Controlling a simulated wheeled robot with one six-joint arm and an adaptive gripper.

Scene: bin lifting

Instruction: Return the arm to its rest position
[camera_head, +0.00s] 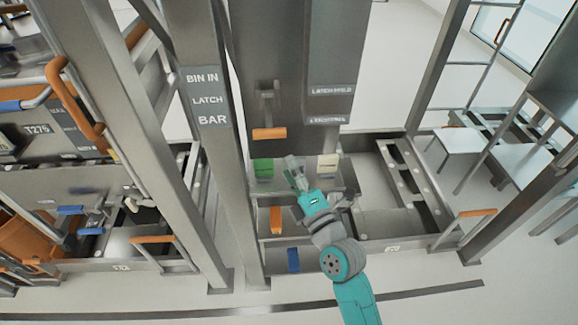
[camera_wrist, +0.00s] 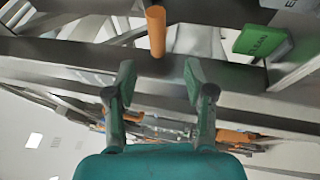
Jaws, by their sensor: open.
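My teal arm reaches up from the bottom of the head view, and my gripper (camera_head: 291,162) is at its far end, in front of the grey bin frame. In the wrist view my gripper (camera_wrist: 158,75) has its two fingers spread apart with nothing between them. An orange handle (camera_wrist: 156,30) shows beyond the fingertips, apart from them. A green block (camera_head: 263,168) is left of the gripper in the head view; it also shows as a green labelled block (camera_wrist: 263,42) in the wrist view.
A grey post (camera_head: 205,150) labelled "BIN IN LATCH BAR" stands left of my arm. An orange-tipped latch lever (camera_head: 269,133) is above the gripper. A pale block (camera_head: 328,163) is close on the right. An orange part (camera_head: 275,219) and a blue part (camera_head: 293,260) are below left.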

